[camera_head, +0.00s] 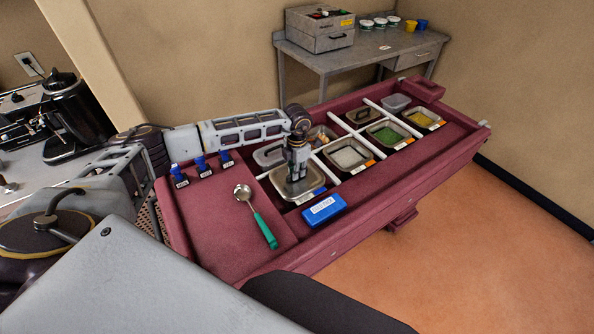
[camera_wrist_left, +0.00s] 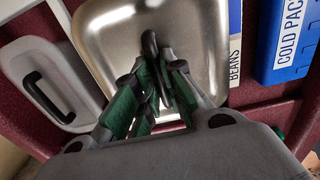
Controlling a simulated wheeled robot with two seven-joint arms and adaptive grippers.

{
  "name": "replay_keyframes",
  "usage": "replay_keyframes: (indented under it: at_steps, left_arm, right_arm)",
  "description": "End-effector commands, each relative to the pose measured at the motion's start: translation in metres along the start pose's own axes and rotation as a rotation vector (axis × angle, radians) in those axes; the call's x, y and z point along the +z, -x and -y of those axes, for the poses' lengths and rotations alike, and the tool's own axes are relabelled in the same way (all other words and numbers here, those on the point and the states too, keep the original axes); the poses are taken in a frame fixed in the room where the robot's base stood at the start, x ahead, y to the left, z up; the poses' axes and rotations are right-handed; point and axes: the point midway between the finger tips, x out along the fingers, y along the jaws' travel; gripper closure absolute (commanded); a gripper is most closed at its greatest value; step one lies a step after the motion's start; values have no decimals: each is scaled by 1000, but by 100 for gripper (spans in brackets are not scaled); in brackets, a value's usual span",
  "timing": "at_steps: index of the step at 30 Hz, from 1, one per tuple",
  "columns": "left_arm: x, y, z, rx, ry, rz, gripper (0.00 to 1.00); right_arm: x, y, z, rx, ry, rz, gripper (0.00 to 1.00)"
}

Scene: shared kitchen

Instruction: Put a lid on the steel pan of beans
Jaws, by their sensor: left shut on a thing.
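A steel lid (camera_head: 312,186) with a black handle is over the beans pan's place at the near end of the maroon cart's row of pans. My left gripper (camera_head: 296,178) points down at it. In the left wrist view my gripper (camera_wrist_left: 158,88) is shut on the black handle (camera_wrist_left: 149,42) of the shiny lid (camera_wrist_left: 110,35). A "BEANS" label (camera_wrist_left: 234,70) shows beside the lid's edge. The lid hides the beans and most of the pan. I cannot tell whether the lid rests on the rim or hangs just above it. My right gripper is out of view.
A blue cold pack (camera_head: 323,210) lies close beside the lid. A green-handled ladle (camera_head: 257,216) and blue clips (camera_head: 202,165) are on the cart's left board. A pale lidded pan (camera_wrist_left: 35,65) adjoins the lid. Open pans (camera_head: 348,155) continue along the row.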

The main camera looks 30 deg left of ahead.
Motion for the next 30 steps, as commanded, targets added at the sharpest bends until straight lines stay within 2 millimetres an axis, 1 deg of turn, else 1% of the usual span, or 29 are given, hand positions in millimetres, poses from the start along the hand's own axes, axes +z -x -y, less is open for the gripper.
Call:
replay_keyframes:
  at_steps: [5,6,10,23,30]
  left_arm:
    - [0,-1,0,0,0,1,100]
    - [0,-1,0,0,0,0,84]
    - [0,-1,0,0,0,0,67]
    - [0,1,0,0,0,0,67]
    - [0,9,0,1,0,0,67]
  right_arm:
    - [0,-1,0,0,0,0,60]
    - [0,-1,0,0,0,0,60]
    - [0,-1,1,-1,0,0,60]
    - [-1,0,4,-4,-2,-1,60]
    - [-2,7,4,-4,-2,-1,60]
